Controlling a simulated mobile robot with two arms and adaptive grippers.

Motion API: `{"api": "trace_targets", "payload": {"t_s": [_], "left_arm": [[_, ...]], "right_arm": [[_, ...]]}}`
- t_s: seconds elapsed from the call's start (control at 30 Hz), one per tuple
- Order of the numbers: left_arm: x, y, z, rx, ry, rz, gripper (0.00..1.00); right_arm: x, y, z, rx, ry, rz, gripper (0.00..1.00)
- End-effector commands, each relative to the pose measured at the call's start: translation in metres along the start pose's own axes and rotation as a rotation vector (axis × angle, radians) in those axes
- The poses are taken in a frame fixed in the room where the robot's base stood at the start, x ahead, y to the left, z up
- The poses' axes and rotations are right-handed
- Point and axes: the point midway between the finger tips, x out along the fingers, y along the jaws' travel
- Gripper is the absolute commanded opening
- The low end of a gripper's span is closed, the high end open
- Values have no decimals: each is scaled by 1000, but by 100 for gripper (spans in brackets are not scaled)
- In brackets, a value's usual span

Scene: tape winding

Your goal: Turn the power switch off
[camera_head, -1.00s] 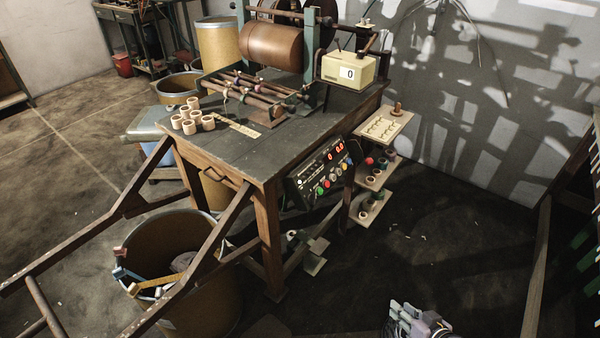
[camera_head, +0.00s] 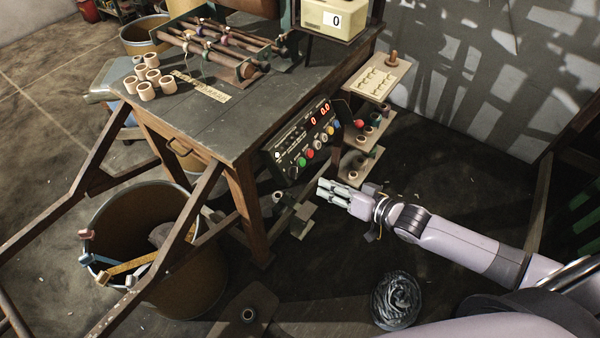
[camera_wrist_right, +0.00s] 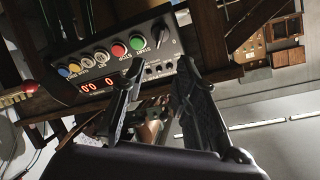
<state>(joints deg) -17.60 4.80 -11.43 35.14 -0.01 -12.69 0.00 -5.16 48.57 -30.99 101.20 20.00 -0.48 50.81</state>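The control panel (camera_head: 290,150) hangs on the front right side of the wooden table, with its red digits lit at zero. The black rotary power switch (camera_head: 292,172) is at the panel's lower left end; in the right wrist view it (camera_wrist_right: 160,33) sits beside the green START button. Which way its handle points is hard to tell. My right gripper (camera_head: 321,188) is in front of and below the panel, apart from it. The right wrist view shows its two fingers (camera_wrist_right: 158,72) spread and empty, overlapping the panel's edge in the picture. My left gripper is not in view.
The table (camera_head: 215,125) bears wooden rings and rollers. A shelf stand (camera_head: 362,165) with a pegged board (camera_head: 378,79) is right of the panel. A large bin (camera_head: 185,285) stands at the lower left. Dark floor right of the table is mostly open.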

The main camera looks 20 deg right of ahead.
Motion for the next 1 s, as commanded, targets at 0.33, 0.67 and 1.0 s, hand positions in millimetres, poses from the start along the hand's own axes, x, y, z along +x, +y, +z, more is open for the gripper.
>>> {"api": "trace_targets", "payload": {"t_s": [0.33, 0.67, 1.0], "left_arm": [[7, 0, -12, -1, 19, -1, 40], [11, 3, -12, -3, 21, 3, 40], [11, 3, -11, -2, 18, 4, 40]], "right_arm": [[75, 0, -1, 0, 3, -1, 28], [115, 0, 0, -2, 1, 0, 28], [118, 0, 0, -1, 0, 0, 28]]}}
